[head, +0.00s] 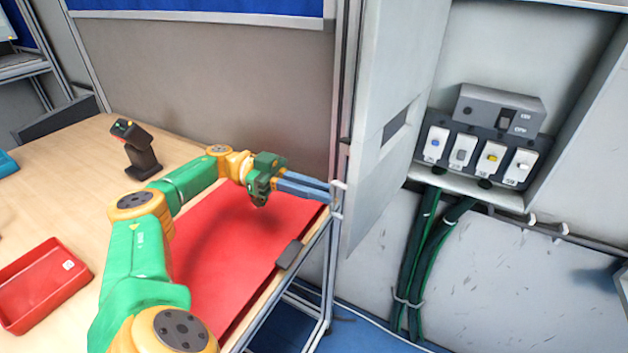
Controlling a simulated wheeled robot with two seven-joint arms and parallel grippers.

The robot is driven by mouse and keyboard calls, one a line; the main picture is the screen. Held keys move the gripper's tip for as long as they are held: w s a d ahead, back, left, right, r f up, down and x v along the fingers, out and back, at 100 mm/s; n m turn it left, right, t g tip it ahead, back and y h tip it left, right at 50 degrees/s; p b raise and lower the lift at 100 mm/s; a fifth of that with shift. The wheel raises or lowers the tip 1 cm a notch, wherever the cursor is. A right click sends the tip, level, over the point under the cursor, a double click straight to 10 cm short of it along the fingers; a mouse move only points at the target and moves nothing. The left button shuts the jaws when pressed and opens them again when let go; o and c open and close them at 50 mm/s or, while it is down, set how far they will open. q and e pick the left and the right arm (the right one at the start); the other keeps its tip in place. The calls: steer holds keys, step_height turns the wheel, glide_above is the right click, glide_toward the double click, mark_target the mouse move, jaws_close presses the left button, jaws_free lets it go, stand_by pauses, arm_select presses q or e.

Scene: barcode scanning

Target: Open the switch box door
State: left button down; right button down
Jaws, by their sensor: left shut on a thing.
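The switch box door (390,110) is a light grey panel with a dark slot. It stands swung out from the switch box (580,75), so the inside is in plain view. My left gripper (329,192) reaches in from the left with its blue fingers at the door's outer side, shut on the pale door handle (338,202). The fingertips partly cover the handle. Inside the box are a grey breaker unit (500,105) and a row of several switches (475,152) with coloured buttons. My right gripper is out of view.
A wooden table (70,190) on the left carries a red mat (235,255), a red tray (40,285) and a black scanner (135,150) on a stand. A metal frame post (345,100) stands close to the door. Dark green cables (420,250) hang below the box.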

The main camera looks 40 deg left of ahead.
arm_select(q)
steer(key=shift+w+r, duration=0.1)
steer(key=shift+r, duration=0.2)
steer(key=c, duration=1.2)
jaws_free()
steer(key=shift+o, duration=1.4)
steer(key=shift+w+d+f, duration=0.15)
steer(key=shift+w, duration=0.2)
steer(key=s+d+r+b, duration=0.7)
steer(key=s+d+r, duration=0.2)
steer(key=r, duration=0.3)
steer(key=shift+s+r+b, duration=0.4)
steer(key=shift+s, duration=0.5)
